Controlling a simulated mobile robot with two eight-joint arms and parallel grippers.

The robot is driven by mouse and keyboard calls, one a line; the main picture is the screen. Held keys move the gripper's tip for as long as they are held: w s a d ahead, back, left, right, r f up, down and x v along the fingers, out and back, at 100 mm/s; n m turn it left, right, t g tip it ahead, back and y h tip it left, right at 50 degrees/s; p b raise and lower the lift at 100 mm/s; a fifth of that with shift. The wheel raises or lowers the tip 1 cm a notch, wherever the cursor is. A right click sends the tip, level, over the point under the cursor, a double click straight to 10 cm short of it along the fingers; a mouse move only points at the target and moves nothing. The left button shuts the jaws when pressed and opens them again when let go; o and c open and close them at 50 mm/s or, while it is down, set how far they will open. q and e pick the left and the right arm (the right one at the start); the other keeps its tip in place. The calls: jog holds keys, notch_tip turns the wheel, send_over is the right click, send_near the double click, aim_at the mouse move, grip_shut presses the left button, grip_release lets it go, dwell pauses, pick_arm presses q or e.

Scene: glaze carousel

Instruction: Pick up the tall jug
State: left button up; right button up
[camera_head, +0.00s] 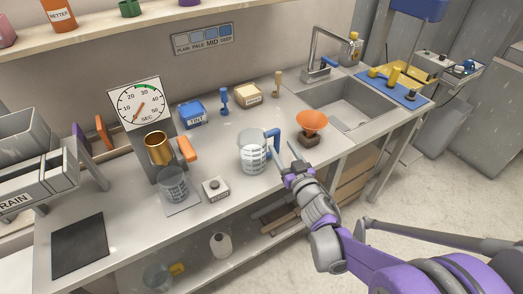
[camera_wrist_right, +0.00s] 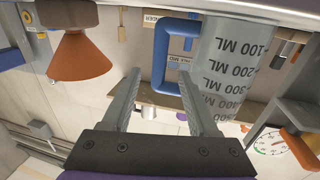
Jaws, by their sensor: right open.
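The tall jug (camera_head: 252,155) is clear with dark ML markings and a blue handle (camera_head: 274,143) on its right side. It stands upright on the counter, left of the orange funnel. My right gripper (camera_head: 291,152) is open and empty just right of the handle, apart from it as far as I can tell. In the right wrist view, which is upside down, the jug (camera_wrist_right: 228,65) shows at upper right. Its handle (camera_wrist_right: 161,60) lies ahead, between the open fingers (camera_wrist_right: 158,82). My left gripper is not in view.
The orange funnel (camera_head: 312,121) on its dark stand is close to the right gripper; it also shows in the wrist view (camera_wrist_right: 82,57). A small white box (camera_head: 215,189) and a clear beaker (camera_head: 174,186) stand left of the jug. The sink (camera_head: 350,106) is behind right.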

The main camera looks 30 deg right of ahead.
aim_at(278, 142)
jog(key=w, duration=0.5)
jog(key=shift+w+d+f+b, duration=0.1)
jog(key=shift+w+d+b, duration=0.1)
jog(key=shift+d+b, duration=0.1)
grip_shut()
dwell(1.1)
